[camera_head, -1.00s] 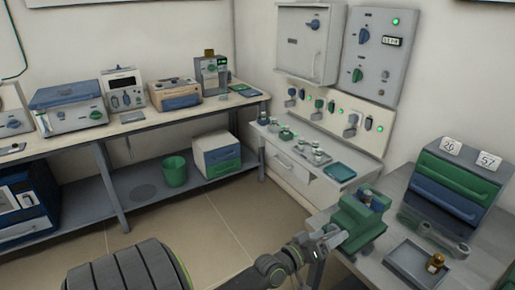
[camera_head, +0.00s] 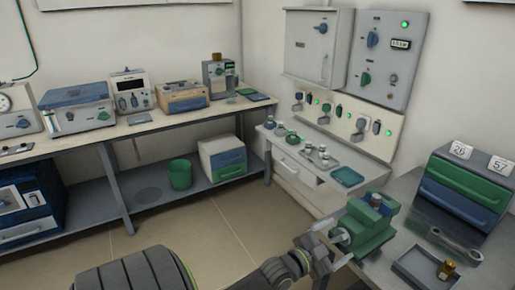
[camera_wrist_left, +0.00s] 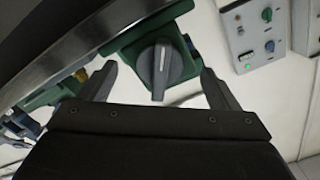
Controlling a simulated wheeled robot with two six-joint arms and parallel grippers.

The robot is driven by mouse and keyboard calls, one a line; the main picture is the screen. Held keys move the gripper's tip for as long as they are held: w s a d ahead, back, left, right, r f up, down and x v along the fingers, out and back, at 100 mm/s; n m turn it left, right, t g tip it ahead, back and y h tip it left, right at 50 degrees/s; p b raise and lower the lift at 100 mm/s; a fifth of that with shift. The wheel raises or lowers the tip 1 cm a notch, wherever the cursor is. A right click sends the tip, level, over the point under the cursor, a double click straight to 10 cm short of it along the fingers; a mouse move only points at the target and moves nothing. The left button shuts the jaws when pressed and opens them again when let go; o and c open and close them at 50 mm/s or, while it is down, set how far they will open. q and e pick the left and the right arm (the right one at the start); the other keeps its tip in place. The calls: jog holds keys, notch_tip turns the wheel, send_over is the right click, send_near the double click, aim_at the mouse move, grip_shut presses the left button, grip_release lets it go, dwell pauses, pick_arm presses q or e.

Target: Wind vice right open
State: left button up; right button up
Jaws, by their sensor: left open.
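The green vice (camera_head: 372,228) stands at the near left edge of the grey bench on the right. A small blue item (camera_head: 376,200) shows at its top; whether it is gripped is unclear. The vice's grey handle (camera_wrist_left: 160,68) faces my left gripper. My left gripper (camera_head: 328,246) is open at the vice's near left side. In the left wrist view its fingers stand on either side of the handle, with gaps visible on both sides. The handle's bar points roughly up and down in that view. My right gripper is not in view.
A grey tray (camera_head: 408,270) with an amber bottle (camera_head: 446,270) is right of the vice. A grey tool (camera_head: 455,243) lies behind it. Drawers numbered 26 and 57 (camera_head: 462,190) stand at the back right. A white counter with jars (camera_head: 285,150) is behind. The floor at left is free.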

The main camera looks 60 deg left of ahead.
pick_arm(q)
jog(key=s+a, duration=0.1)
jog(key=s, duration=1.6)
jog(key=s+a+f+n+g+y, duration=0.1)
jog(key=a+f+n+g, duration=0.1)
jog(key=f, duration=1)
jog(key=s+a+f+n+g+y+p, duration=0.1)
jog(key=s+a+f+n+g+y, duration=0.1)
jog(key=f, duration=1)
jog(key=shift+s+a+f+g, duration=0.3)
jog(key=shift+a+g, duration=0.6)
jog(key=shift+g, duration=0.4)
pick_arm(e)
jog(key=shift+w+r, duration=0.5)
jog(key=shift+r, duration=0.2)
